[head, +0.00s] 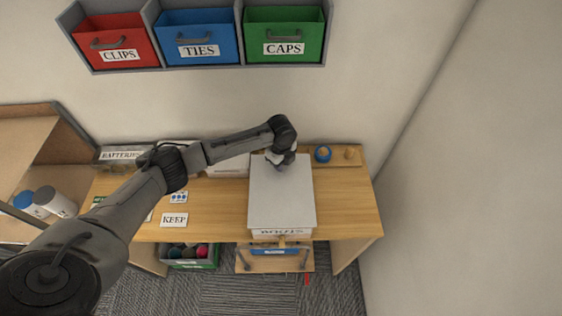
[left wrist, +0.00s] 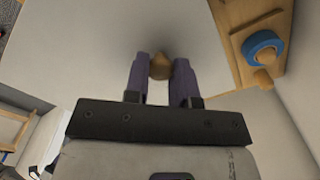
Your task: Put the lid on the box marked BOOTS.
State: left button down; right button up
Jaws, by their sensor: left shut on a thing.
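The pale grey lid (head: 284,205) lies flat over a box on the wooden table, right of the middle. The box's front (head: 281,234) shows below the lid's near edge; its label is partly covered and I cannot read it surely as BOOTS. My left gripper (head: 281,160) is at the lid's far end. In the left wrist view the lid (left wrist: 90,50) fills much of the picture, and my left gripper (left wrist: 160,75) is shut on its small wooden knob (left wrist: 160,66). I cannot tell whether the lid is fully seated. My right gripper is not in view.
A BATTERIES box (head: 120,154) stands at the back left. A blue ring (head: 322,153) and a wooden knob (head: 350,153) are at the back right. A KEEP card (head: 174,219) lies left of the lid. The table's right end is clear.

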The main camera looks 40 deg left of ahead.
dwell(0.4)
pick_arm(q)
jog(key=shift+f, duration=0.3)
dwell(0.6)
jog(key=shift+f+p, duration=0.1)
jog(key=shift+p, duration=0.25)
jog(key=shift+f, duration=0.15)
dwell(0.5)
jog(key=shift+f, duration=0.2)
jog(key=shift+f, duration=0.25)
dwell(0.8)
jog(key=c, duration=0.9)
grip_release()
